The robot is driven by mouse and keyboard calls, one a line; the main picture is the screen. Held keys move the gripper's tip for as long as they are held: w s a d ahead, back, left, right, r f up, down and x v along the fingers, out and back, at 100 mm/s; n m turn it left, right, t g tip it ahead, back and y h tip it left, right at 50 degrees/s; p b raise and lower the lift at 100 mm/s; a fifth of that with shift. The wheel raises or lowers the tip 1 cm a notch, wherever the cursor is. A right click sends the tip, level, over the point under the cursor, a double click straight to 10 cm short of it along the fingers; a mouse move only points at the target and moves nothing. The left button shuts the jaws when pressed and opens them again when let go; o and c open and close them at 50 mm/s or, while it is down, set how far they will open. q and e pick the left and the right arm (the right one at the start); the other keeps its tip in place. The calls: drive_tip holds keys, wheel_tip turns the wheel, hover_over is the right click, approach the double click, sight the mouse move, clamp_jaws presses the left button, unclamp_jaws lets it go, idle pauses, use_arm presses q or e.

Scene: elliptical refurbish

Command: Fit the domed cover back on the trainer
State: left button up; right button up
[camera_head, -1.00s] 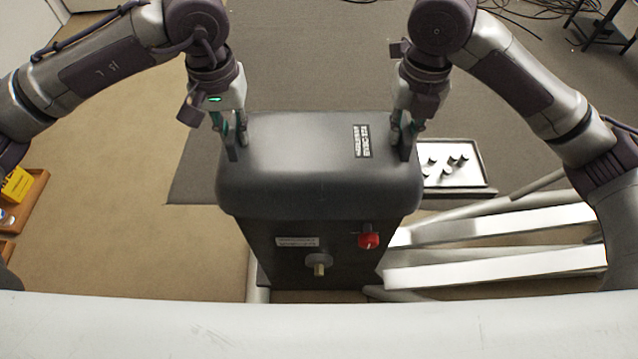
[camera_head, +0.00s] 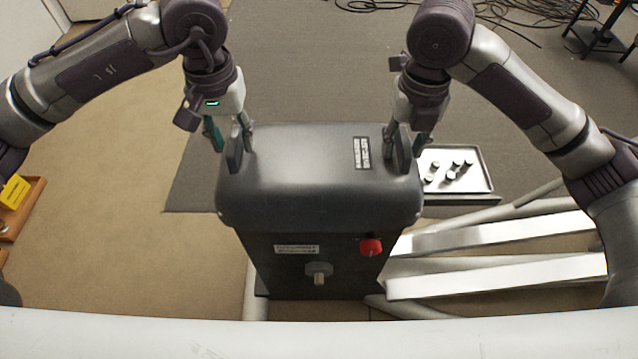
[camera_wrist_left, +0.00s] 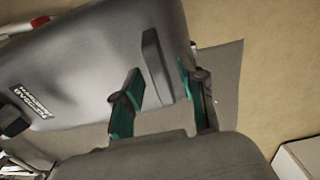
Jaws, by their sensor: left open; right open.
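The dark grey domed cover (camera_head: 318,180) sits on top of the trainer's dark body (camera_head: 285,268), roughly level; whether it is fully seated cannot be told. An upright tab stands at each side of the cover, the left tab (camera_head: 235,153) and the right tab (camera_head: 403,148). My left gripper (camera_head: 230,142) is open, its fingers on either side of the left tab. The left wrist view shows the left tab (camera_wrist_left: 154,64) between the spread green finger pads, with gaps. My right gripper (camera_head: 407,144) is open around the right tab, partly hiding it.
A red knob (camera_head: 370,247) and a metal shaft (camera_head: 319,273) are on the trainer's front. A tray with several small cylinders (camera_head: 440,185) lies behind right. White beams (camera_head: 500,275) extend right. A wooden tray with a yellow item (camera_head: 15,192) is at far left.

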drive_tip(key=shift+r, duration=0.25)
use_arm(q)
wheel_tip(320, 180, up, 10)
drive_tip(key=shift+r, duration=0.2)
use_arm(e)
wheel_tip(320, 180, up, 12)
drive_tip(key=shift+f, duration=0.2)
drive_tip(key=shift+f, duration=0.1)
idle(0.4)
